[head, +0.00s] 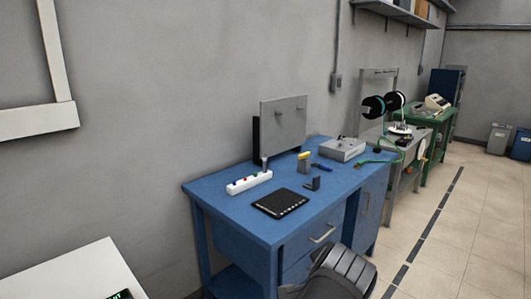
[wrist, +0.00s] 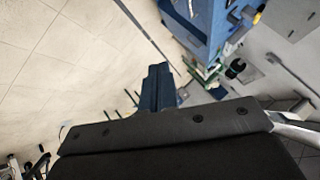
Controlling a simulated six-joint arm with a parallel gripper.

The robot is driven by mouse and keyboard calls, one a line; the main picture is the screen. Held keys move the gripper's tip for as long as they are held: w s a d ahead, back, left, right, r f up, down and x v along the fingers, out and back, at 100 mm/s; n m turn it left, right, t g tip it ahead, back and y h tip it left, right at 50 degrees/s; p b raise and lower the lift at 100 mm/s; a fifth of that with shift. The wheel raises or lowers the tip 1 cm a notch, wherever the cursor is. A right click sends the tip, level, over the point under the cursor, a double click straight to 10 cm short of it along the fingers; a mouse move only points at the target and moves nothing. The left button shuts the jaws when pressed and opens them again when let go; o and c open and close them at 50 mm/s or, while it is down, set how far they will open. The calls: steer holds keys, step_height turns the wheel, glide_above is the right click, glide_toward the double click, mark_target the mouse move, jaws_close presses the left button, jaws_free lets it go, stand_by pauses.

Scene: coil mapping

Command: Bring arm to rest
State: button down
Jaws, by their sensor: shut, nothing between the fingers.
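My gripper (wrist: 158,68) shows in the wrist view as dark fingers set together in the middle, rising from a black housing with screws along the bottom. The fingers are shut and hold nothing. They point over open floor, apart from any bench. In the head view a dark ridged part of my arm shows at the bottom, in front of the blue workbench (head: 235,202). The fingers are not visible there. The workbench also shows upside down at the top of the wrist view (wrist: 202,28).
On the workbench are a white strip with coloured buttons (head: 250,183), a black tray (head: 280,203), an upright grey panel (head: 284,122) and a grey box (head: 342,149). A green bench (head: 428,120) stands farther back. Tiled floor (head: 460,235) on the right is clear.

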steer(key=s+a+f+n+g, duration=0.2)
steer(key=s+a+f+n, duration=0.25)
steer(key=s, duration=0.25)
steer(key=s+a+f+n+g, duration=0.2)
steer(key=s+a+f+n, duration=0.1)
steer(key=s+f, duration=0.3)
steer(key=w+d+r+m+t, duration=0.2)
steer(key=w+d+r+m, duration=0.25)
steer(key=w, duration=0.25)
steer(key=w+d+r+m+t, duration=0.2)
steer(key=w+d+r+m, duration=0.1)
steer(key=w+r, duration=0.4)
steer(key=w+d+r+m+t, duration=0.1)
steer(key=w+d+r+m, duration=0.3)
steer(key=w, duration=0.4)
steer(key=w+a+f+n+g+y, duration=0.1)
steer(key=w+a+f+n+y, duration=0.2)
steer(key=a, duration=0.5)
steer(key=w+a+f+n+g+y, duration=0.1)
steer(key=w+a+n, duration=0.4)
steer(key=a, duration=0.4)
steer(key=a+f+n+g+y, duration=0.1)
steer(key=a+f+n+g, duration=0.1)
steer(key=a, duration=0.8)
steer(key=s+a+f+n+g+y, duration=0.1)
steer(key=a+f+n+g, duration=0.1)
steer(key=a, duration=0.9)
steer(key=shift+s+f+n, duration=0.3)
steer(key=shift+f+n, duration=0.45)
steer(key=shift+n, duration=0.55)
